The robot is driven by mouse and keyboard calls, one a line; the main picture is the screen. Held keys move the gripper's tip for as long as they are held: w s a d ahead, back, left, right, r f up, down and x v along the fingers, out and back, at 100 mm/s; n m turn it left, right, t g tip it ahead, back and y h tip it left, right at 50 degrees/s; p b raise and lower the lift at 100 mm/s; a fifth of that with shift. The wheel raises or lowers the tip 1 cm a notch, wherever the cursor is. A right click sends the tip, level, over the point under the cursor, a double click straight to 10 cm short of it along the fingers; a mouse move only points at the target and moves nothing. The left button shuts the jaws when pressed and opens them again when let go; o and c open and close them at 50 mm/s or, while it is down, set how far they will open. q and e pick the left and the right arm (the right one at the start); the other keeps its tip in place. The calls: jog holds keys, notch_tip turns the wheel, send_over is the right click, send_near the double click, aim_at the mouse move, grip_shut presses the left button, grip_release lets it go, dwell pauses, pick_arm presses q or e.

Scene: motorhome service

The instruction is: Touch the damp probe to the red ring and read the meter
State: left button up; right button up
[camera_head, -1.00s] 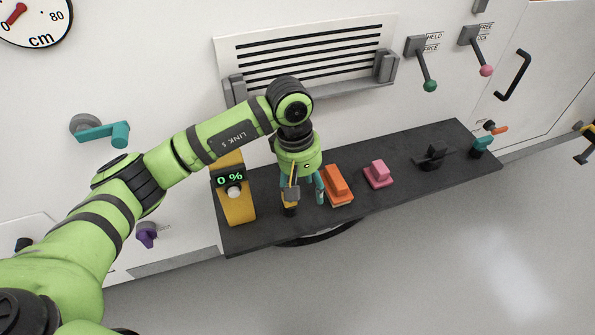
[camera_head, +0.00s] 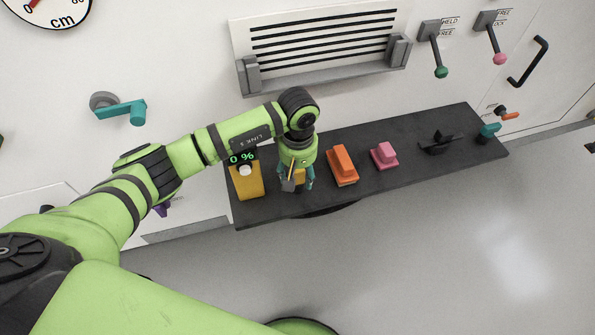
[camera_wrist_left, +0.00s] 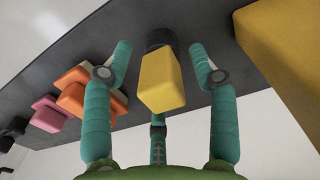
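The meter (camera_head: 247,183) is a yellow block at the left end of the dark shelf; its display reads 0 % in green. A yellow handle with a dark end, seemingly the damp probe (camera_wrist_left: 162,82), stands between my left gripper's fingers in the left wrist view. My left gripper (camera_head: 296,187) points down over the shelf, just right of the meter. Its teal fingers (camera_wrist_left: 160,48) are spread on both sides of the handle, with gaps showing, so it is open. The fingers partly hide the handle in the head view. I see no red ring. My right gripper is out of view.
The dark shelf (camera_head: 400,172) also carries an orange block (camera_head: 342,163), a pink block (camera_head: 384,155) and a black knob piece (camera_head: 437,143). A slatted vent (camera_head: 320,48) with a grey ledge is on the wall behind. A teal handle (camera_head: 121,110) sticks out at left.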

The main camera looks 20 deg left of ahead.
pick_arm(q)
grip_shut()
jog(key=shift+w+r+b, duration=0.1)
jog(key=shift+r+b, duration=0.25)
jog(key=r+b, duration=0.2)
jog(key=r, duration=0.1)
jog(key=shift+s+d+r, duration=0.2)
jog(key=shift+d+r, duration=0.05)
jog(key=shift+d, duration=0.1)
jog(key=s+d+r+b, duration=0.4)
jog(key=d+r, duration=0.2)
jog(key=d, duration=0.4)
jog(key=shift+r, duration=0.4)
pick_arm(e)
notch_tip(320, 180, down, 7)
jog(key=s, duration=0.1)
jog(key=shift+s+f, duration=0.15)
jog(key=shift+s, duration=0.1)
